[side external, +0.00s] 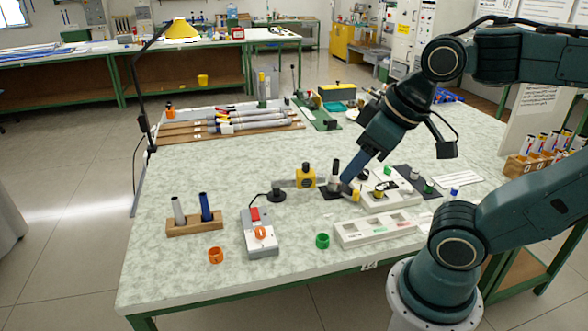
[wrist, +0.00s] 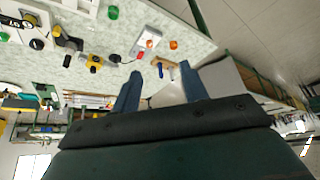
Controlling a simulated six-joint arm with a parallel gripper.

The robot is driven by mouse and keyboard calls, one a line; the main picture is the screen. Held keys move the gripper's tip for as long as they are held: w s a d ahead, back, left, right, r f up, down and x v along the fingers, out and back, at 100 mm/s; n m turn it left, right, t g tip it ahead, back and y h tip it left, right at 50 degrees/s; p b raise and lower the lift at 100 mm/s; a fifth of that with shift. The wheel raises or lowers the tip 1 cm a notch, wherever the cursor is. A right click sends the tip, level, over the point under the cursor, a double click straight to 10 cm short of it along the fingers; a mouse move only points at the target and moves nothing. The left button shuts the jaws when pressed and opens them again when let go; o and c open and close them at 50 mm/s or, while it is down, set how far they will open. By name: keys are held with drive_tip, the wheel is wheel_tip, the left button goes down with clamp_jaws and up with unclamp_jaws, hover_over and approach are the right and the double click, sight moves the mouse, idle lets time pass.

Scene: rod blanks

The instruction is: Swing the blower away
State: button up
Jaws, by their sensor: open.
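What looks like the blower is a yellow block with a dark round face (side external: 305,177), on a grey bar beside a black round base (side external: 276,195) with a cable. Yellow and black parts also show in the wrist view (wrist: 97,60), left of my fingers. My gripper (side external: 347,181) points down, to the right of the yellow block, close to a grey-and-black upright piece (side external: 334,174) on a dark pad. Whether a finger touches the upright piece cannot be told.
A grey box with a red switch (side external: 259,232) and a wooden holder with two rods (side external: 194,228) stand at front left. Long rods on a wooden rack (side external: 225,128) lie behind. The left middle is clear.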

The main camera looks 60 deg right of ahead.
drive_tip(key=w+d+r+m+g, duration=0.1)
drive_tip(key=w+d+r+m, duration=0.3)
drive_tip(key=w, duration=0.5)
drive_tip(key=m+g, duration=0.5)
drive_tip(key=m, duration=0.6)
hover_over(306, 163)
wheel_tip(306, 163, down, 14)
drive_tip(key=shift+f, duration=0.25)
drive_tip(key=shift+f, duration=0.15)
wheel_tip(306, 163, down, 13)
drive_tip(key=shift+f, duration=0.2)
